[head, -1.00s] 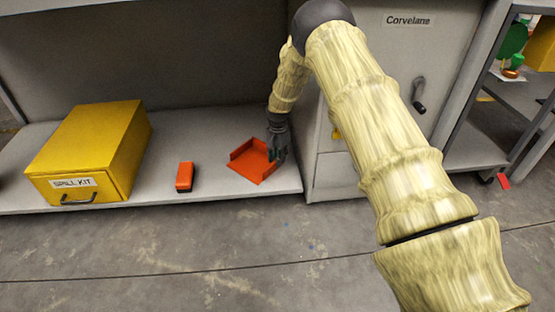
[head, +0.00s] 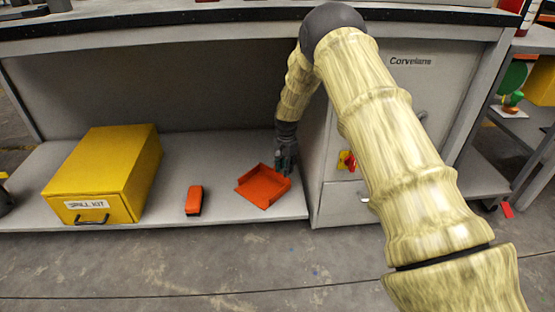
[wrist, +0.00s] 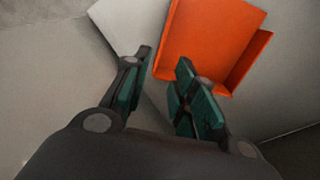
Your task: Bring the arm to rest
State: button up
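My gripper (head: 287,168) hangs over the lower shelf, at the back right of an orange open tray (head: 263,186). In the wrist view the two green-padded fingers (wrist: 166,58) stand apart with nothing between them. The orange tray also shows there (wrist: 212,38), beyond the right finger. I cannot tell whether the right finger touches it. My arm reaches down across the right half of the head view and hides part of the cabinet.
An orange-and-black block (head: 194,200) and a yellow spill kit box (head: 105,175) sit left on the shelf (head: 165,218). A grey cabinet (head: 335,205) stands close right of the gripper, with a red and yellow item on its front. The worktop edge (head: 200,16) runs above.

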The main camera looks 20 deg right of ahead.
jog(key=s+a+f+n+p, duration=0.1)
jog(key=s+a+f+n, duration=0.1)
jog(key=s+f, duration=0.5)
jog(key=s+a+f+n+p, duration=0.1)
jog(key=s+a+f+n, duration=0.15)
jog(key=s, duration=0.85)
jog(key=s+a+f+n+p, duration=0.1)
jog(key=s+a+f+p, duration=0.1)
jog(key=s+f, duration=0.5)
jog(key=s+a+r+n+p, duration=0.1)
jog(key=s+a+r+n, duration=0.15)
jog(key=s, duration=0.85)
jog(key=s+a+r+n+p, duration=0.1)
jog(key=s+r+n+p, duration=0.15)
jog(key=s, duration=0.75)
jog(key=s+a+r+n, duration=0.1)
jog(key=s+a+r, duration=0.15)
jog(key=s, duration=0.85)
notch_tip(320, 180, up, 38)
jog(key=p, duration=3.7)
jog(key=shift+d+f, duration=0.2)
jog(key=shift+d, duration=0.1)
